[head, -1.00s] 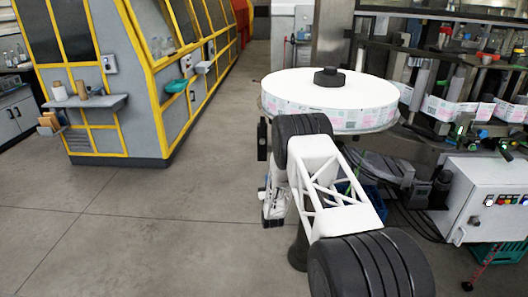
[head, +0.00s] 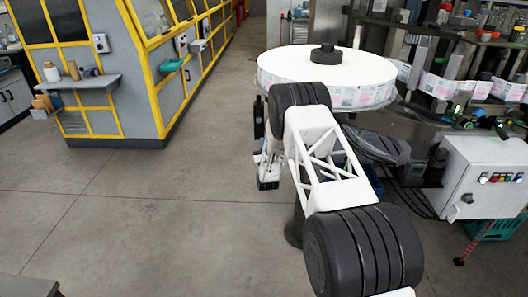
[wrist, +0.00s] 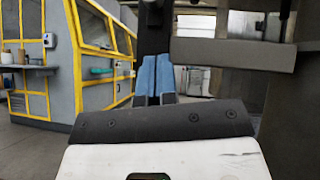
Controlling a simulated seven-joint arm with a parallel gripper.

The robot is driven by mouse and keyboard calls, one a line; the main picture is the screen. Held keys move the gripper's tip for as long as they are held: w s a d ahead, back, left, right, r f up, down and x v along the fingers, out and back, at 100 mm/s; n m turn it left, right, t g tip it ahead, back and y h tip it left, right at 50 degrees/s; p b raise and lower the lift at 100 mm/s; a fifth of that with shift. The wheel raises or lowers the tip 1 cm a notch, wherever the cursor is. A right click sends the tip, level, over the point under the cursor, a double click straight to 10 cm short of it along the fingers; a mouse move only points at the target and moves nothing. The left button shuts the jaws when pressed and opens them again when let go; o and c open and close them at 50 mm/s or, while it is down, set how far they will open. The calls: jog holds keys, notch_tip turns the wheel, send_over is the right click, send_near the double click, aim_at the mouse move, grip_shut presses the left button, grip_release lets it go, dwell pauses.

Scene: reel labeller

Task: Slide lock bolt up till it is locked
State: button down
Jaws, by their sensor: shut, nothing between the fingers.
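My gripper (wrist: 155,78) shows in the wrist view as two blue fingers side by side, shut with nothing between them. A dark upright piece (wrist: 154,25) stands directly behind and above the fingertips; it may be the lock bolt or its holder, but I cannot tell, nor whether the fingers touch it. In the head view a narrow black upright part (head: 259,117) sits at the left edge of the reel stand, just above my white wrist. The bolt's position is not clear in either view.
The white-topped label reel (head: 325,70) sits above and right of my wrist. A grey bar (wrist: 235,54) crosses close on the right in the wrist view. A white control box (head: 482,178) stands at right. The yellow-framed grey cabinet (head: 150,75) is left, with open floor between.

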aim_at(260, 122)
jog(key=r, duration=0.1)
jog(key=w+r, duration=0.2)
jog(key=r, duration=0.1)
jog(key=shift+w+a, duration=0.15)
jog(key=shift+a, duration=0.25)
jog(key=shift+a+r, duration=0.2)
jog(key=shift+r, duration=0.9)
jog(key=shift+r, duration=2)
jog(key=f, duration=0.4)
jog(key=shift+d+f, duration=0.25)
jog(key=shift+d, duration=0.15)
jog(key=v, duration=1)
